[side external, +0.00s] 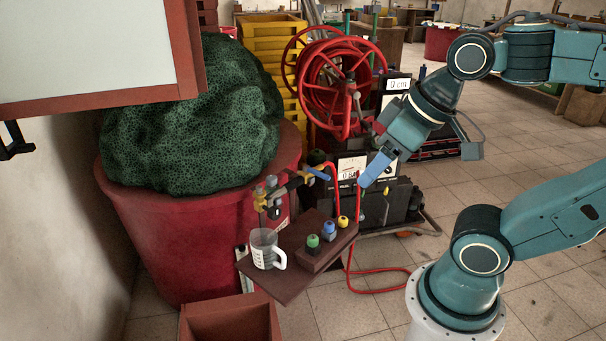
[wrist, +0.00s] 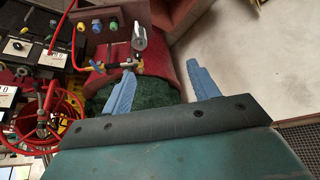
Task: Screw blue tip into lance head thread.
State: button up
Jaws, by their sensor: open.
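The blue tip (side external: 329,231) stands between the green tip (side external: 313,242) and yellow tip (side external: 343,222) on a small brown block. It also shows in the wrist view (wrist: 97,26). The lance (side external: 296,183), with brass fittings and a red hose, is held level above the platform; its head thread is too small to make out. My gripper (side external: 374,168) is above and right of the tips in the side view. Its fingers are open and empty in the wrist view (wrist: 160,67), and the left finger overlaps part of the lance there.
A clear measuring jug (side external: 264,249) stands on the brown platform (side external: 290,288) left of the tips. Behind are a red tub (side external: 130,225) with green netting, a red hose reel (side external: 340,85) and a dark machine (side external: 400,205). The floor at front right is free beside my base.

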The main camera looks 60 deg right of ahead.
jog(key=w+d+n+g, duration=0.1)
jog(key=w+d+n, duration=0.35)
jog(key=w, duration=0.85)
jog(key=n+y, duration=0.2)
jog(key=n, duration=0.1)
send_over(329, 223)
jog(key=a, duration=0.1)
notch_tip(329, 223, down, 23)
jog(key=s+d+f+m, duration=0.1)
jog(key=s+d+f, duration=0.1)
jog(key=f, duration=0.4)
jog(key=s+d+f, duration=0.2)
jog(key=s+f, duration=0.1)
jog(key=f, duration=0.3)
jog(key=shift+g, duration=0.4)
jog(key=shift+x, duration=4.2)
